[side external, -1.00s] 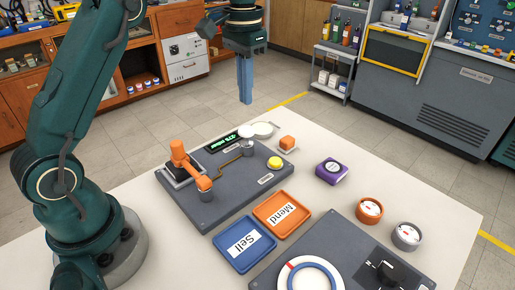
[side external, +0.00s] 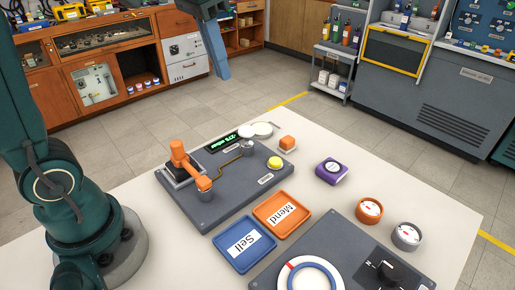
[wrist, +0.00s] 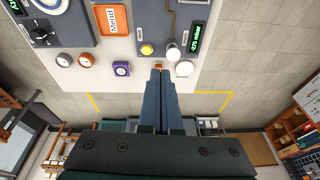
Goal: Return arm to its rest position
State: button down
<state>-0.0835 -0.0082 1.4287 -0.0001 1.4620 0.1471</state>
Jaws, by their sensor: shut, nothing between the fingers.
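My gripper (side external: 215,52) is at the top of the side external view, high above the floor behind the table, with its blue fingers together and nothing between them. In the wrist view the shut fingers (wrist: 158,85) point toward the table edge, overlapping the small orange block in the picture. Most of the gripper body is cut off by the top of the side external view. My arm rises at the left of that view.
The white table (side external: 330,235) holds a grey testbench (side external: 215,205) with an orange lever (side external: 185,160), a yellow button (side external: 274,162), a blue Sell tray (side external: 244,247), an orange Mend tray (side external: 282,214), a purple gauge (side external: 331,172) and round gauges (side external: 369,210). The air around my gripper is clear.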

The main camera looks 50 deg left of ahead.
jog(key=s+d+f+t, duration=0.2)
jog(key=s+f, duration=0.7)
jog(key=s, duration=0.1)
jog(key=shift+s+n+t, duration=0.3)
jog(key=shift+s+n, duration=0.1)
jog(key=shift+d, duration=0.1)
